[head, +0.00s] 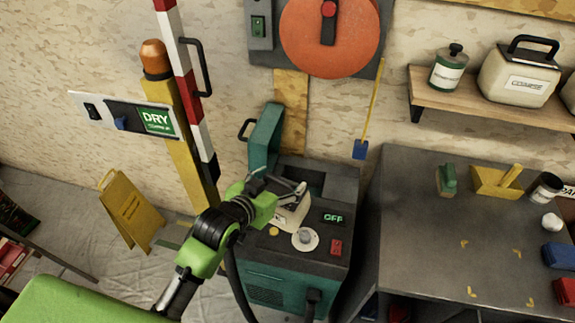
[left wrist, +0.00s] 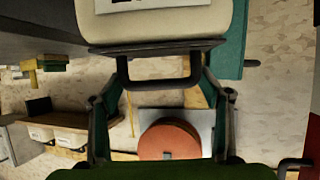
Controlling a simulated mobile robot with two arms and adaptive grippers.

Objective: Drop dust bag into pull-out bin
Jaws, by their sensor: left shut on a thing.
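The dust bag (head: 291,214) is cream with a dark collar and a dark handle. My left gripper (head: 283,192) is shut on it, over the top of the teal and dark grey machine (head: 272,285). In the left wrist view the bag (left wrist: 165,22) fills the top middle, with its dark handle between the fingers of my left gripper (left wrist: 160,78). I cannot tell whether the bag touches the machine. A dark recess (head: 305,178) lies behind the bag. A teal panel with a black handle (head: 264,138) stands at the back left; I cannot tell whether it belongs to the pull-out bin. My right gripper is not in view.
A dark workbench (head: 420,230) with small items stands to the right. A striped barrier post (head: 190,85) and a yellow post (head: 185,150) rise left of the machine. A yellow floor sign (head: 130,212) stands on the sheeted floor. A wall shelf (head: 480,108) holds containers.

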